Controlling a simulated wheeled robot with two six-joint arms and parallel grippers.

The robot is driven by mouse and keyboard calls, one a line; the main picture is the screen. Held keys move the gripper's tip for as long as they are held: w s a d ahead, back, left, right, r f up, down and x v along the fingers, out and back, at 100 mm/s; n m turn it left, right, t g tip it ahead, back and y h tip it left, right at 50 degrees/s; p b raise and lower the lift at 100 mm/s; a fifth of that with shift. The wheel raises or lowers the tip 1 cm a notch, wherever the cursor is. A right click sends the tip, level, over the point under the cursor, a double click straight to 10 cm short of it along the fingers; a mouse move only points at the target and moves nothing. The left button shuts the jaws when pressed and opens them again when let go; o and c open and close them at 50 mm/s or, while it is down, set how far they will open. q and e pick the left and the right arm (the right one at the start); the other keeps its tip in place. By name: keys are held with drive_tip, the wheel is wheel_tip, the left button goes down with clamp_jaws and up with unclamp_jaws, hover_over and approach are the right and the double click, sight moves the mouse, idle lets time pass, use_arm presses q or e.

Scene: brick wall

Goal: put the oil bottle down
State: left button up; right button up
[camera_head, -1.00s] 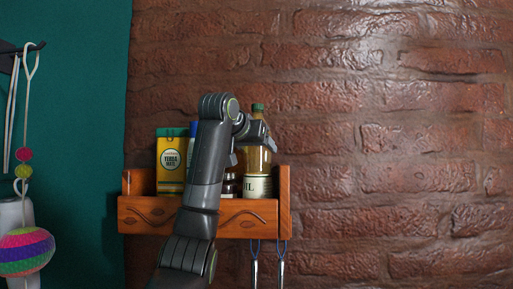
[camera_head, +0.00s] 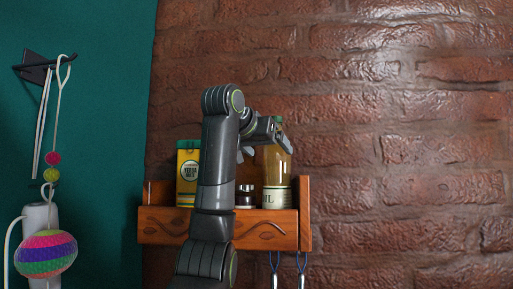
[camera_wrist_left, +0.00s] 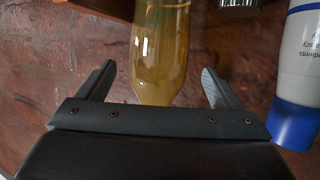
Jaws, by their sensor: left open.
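The oil bottle (camera_head: 277,168), with yellow oil and a pale label, stands upright at the right end of the wooden shelf (camera_head: 255,228). My left gripper (camera_head: 284,142) is at its upper part, and partly hides its neck. In the left wrist view, the fingers of my left gripper (camera_wrist_left: 157,84) are spread on either side of the bottle (camera_wrist_left: 158,50), with gaps between finger and glass. The left gripper is open. My right gripper is not in view.
A yellow and green box (camera_head: 188,172) and small dark jars (camera_head: 245,195) share the shelf. A blue-capped tube (camera_wrist_left: 295,115) is close to the right finger in the left wrist view. Two utensils hang below the shelf. A colourful ball (camera_head: 45,254) hangs at left. Bare brick wall is right.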

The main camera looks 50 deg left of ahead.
use_arm(q)
drive_tip(key=b+v, duration=0.5)
drive_tip(key=v, duration=0.1)
drive_tip(key=shift+s, duration=0.2)
idle(0.4)
